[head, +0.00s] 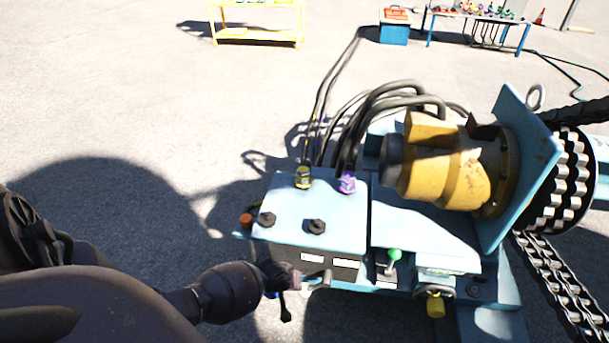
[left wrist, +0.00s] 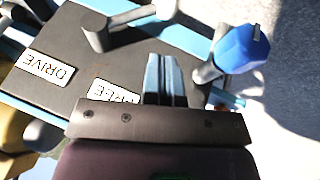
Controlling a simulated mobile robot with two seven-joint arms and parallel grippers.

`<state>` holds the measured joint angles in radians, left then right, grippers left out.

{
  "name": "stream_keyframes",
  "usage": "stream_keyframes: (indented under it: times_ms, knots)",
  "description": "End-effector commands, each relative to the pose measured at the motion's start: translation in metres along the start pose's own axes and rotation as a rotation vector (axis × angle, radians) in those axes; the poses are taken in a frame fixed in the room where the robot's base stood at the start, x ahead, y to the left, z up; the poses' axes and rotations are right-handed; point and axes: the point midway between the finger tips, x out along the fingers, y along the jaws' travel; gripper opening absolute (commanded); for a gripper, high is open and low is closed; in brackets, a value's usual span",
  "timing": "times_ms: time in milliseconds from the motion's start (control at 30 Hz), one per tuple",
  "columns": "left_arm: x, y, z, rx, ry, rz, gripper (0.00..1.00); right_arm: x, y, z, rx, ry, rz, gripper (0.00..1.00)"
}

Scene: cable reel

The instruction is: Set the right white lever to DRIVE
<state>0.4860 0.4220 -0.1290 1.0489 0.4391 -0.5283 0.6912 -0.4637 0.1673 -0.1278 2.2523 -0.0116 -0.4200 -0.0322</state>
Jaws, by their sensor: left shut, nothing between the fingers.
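A dark panel (left wrist: 75,45) in the left wrist view carries a white DRIVE label (left wrist: 44,67) and a white FREE label (left wrist: 115,90), partly covered by my gripper. A white-grey lever (left wrist: 128,20) on a round pivot slants away from the DRIVE label, toward the right of the picture. Its far end is cut off at the top edge. My left gripper (left wrist: 165,78) is shut and empty, its fingertips over the panel between the lever and a blue-knobbed lever (left wrist: 235,50). In the head view my left gripper (head: 290,278) is at the machine's front face. My right gripper is not in view.
The blue control box (head: 320,210) has two black knobs and an orange button on top. A green-knobbed lever (head: 393,257) and a yellow knob (head: 435,305) stand to the right. A yellow motor (head: 450,165) and chain (head: 560,290) are farther right. Open ground lies left.

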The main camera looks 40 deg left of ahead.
Motion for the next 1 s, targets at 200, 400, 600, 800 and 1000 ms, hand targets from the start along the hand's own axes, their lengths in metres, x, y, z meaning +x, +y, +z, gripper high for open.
stream_keyframes:
  times_ms: [200,400,600,800,1000]
  knots:
    - [0.014,-0.003,0.004,0.002,-0.005,-0.003,0.0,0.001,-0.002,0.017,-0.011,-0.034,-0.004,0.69]
    - [0.046,-0.006,0.009,0.002,-0.012,-0.008,0.0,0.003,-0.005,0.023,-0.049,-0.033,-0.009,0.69]
    - [0.077,-0.007,0.009,0.002,-0.012,-0.009,0.0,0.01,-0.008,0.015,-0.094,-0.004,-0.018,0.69]
    - [0.095,-0.004,0.006,0.001,-0.007,-0.006,0.0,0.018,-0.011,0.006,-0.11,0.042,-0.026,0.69]
    - [0.1,-0.001,0.001,0.001,-0.001,-0.001,0.0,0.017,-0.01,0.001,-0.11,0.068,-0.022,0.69]
